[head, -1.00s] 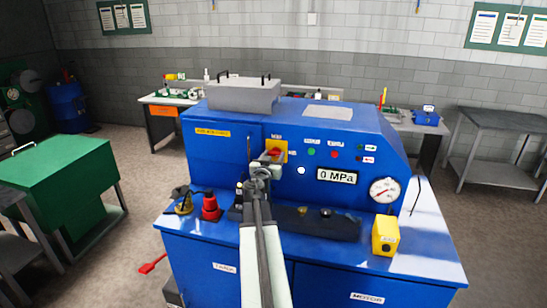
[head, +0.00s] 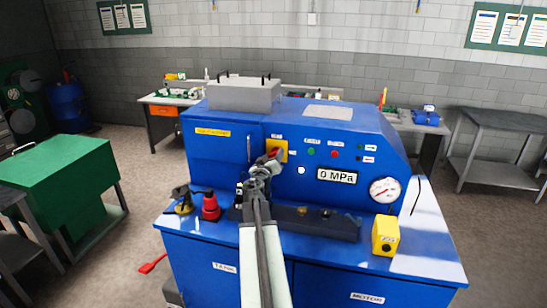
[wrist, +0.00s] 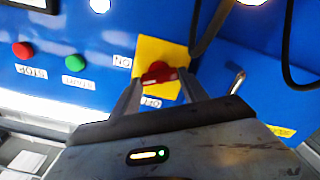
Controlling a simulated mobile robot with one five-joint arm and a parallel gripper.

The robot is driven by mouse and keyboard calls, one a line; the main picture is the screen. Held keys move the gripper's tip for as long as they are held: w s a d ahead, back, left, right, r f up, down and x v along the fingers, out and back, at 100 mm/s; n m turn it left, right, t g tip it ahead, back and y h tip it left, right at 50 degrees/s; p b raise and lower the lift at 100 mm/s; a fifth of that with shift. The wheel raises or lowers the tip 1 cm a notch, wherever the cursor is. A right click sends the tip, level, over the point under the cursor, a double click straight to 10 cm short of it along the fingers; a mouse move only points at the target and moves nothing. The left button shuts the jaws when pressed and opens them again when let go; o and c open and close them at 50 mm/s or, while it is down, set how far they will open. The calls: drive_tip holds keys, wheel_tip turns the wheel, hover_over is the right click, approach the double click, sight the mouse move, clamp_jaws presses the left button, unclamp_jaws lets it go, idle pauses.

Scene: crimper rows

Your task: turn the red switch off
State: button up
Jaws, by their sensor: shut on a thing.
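The red switch (head: 274,153) is a red handle on a yellow plate (head: 284,156) on the front of the blue machine. In the wrist view the red handle (wrist: 160,73) lies between my two fingertips, on the yellow plate (wrist: 150,48). My gripper (wrist: 159,80) is shut on the handle; in the head view my gripper (head: 267,162) reaches up to the plate and partly hides it. A small ON label (wrist: 122,62) sits beside the plate, and another label (wrist: 151,102) shows by my left finger. The handle looks slanted in the head view.
Green (head: 311,152) and red (head: 334,154) buttons sit right of the switch, above the 0 MPa display (head: 337,177). A gauge (head: 384,190) and a yellow box (head: 385,236) are farther right.

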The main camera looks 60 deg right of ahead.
drive_tip(key=n, duration=0.6)
drive_tip(key=shift+w+f, duration=0.1)
drive_tip(key=n, duration=0.6)
drive_tip(key=shift+f, duration=0.1)
drive_tip(key=shift+n, duration=0.3)
drive_tip(key=o, duration=1.4)
drive_tip(key=v, duration=0.8)
drive_tip(key=shift+w, duration=0.15)
